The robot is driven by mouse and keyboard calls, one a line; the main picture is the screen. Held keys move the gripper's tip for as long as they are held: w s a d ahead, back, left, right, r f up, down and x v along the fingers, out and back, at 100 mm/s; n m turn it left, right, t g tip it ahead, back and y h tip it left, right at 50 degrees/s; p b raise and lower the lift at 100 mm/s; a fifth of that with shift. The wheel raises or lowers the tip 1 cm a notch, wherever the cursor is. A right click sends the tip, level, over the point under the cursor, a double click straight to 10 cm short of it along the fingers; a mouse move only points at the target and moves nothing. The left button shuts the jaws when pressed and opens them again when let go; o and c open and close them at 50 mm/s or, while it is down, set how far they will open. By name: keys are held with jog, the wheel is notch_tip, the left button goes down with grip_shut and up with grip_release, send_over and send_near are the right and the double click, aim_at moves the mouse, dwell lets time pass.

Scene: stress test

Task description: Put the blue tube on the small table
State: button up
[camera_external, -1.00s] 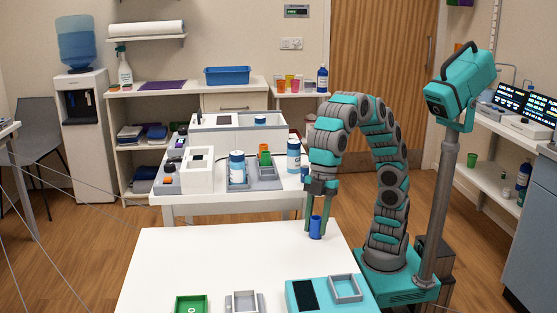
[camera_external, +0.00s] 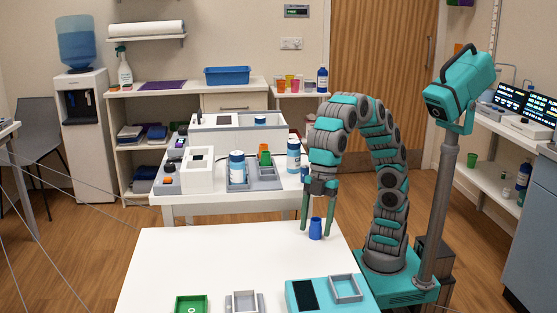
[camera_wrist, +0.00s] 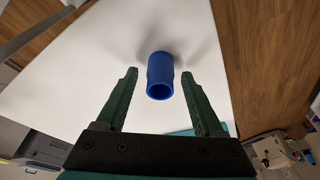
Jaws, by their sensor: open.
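A gap shows between the tube and each finger in the wrist view (camera_wrist: 159,73).
A green tray (camera_external: 191,304), a grey tray (camera_external: 244,301) and a teal device (camera_external: 306,296) lie along the near edge. The middle of the foreground table is clear. A second white table (camera_external: 225,199) with bottles and equipment stands behind.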

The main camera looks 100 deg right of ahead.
jog(key=v, duration=0.5)
jog(key=shift+w+d+r, duration=0.1)
jog(key=shift+w+d, duration=0.15)
jog(key=shift+o, duration=0.4)
jog(key=shift+v, duration=1.15)
jog(key=shift+s, duration=0.1)
